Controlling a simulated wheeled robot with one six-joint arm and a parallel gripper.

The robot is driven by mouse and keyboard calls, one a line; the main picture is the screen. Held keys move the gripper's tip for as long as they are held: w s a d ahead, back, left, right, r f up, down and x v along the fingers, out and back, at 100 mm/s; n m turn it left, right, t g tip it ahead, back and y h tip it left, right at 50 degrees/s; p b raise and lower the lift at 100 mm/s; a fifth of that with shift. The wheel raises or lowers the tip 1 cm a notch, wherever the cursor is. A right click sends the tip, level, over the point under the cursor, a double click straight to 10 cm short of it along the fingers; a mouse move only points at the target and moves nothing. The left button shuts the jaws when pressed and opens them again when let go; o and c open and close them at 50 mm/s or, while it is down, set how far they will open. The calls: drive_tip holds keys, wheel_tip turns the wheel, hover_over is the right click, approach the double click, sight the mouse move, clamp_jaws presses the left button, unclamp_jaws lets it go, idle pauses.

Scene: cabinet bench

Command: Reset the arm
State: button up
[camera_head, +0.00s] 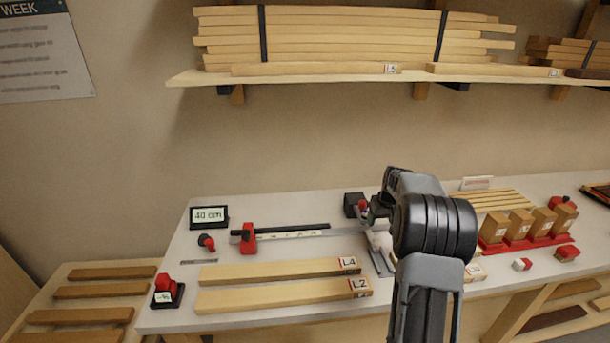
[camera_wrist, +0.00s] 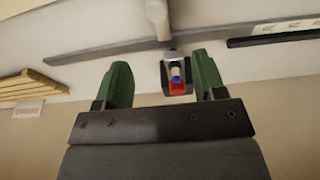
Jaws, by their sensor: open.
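My gripper (camera_wrist: 160,85) shows in the wrist view with its two green fingers spread apart and nothing between them that it grips. In that view a small red and black device with a blue part (camera_wrist: 176,75) lies beyond the fingertips, on the bench side. In the head view my arm rises from the bottom right of centre and bends over the bench (camera_head: 210,262). My gripper's fingertips are hidden behind the arm there. A black block with a red knob (camera_head: 352,204) stands just left of the arm.
Boards L4 (camera_head: 280,270) and L2 (camera_head: 284,295) lie on the bench left of my arm. A measuring rail with a red stop (camera_head: 249,238) lies behind them. A red rack (camera_head: 525,243) holding wooden blocks stands at right. A shelf (camera_head: 330,77) of boards hangs above.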

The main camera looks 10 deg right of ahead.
drive_tip(key=s+a+r, duration=0.4)
drive_tip(key=s+a, duration=0.8)
drive_tip(key=s+a+r+n+t, duration=0.1)
drive_tip(key=s+a+r, duration=0.3)
drive_tip(key=s+a, duration=0.8)
drive_tip(key=shift+s+a+r+n+t, duration=0.25)
drive_tip(key=shift+s+r+n+t, duration=0.1)
drive_tip(key=shift+s, duration=0.45)
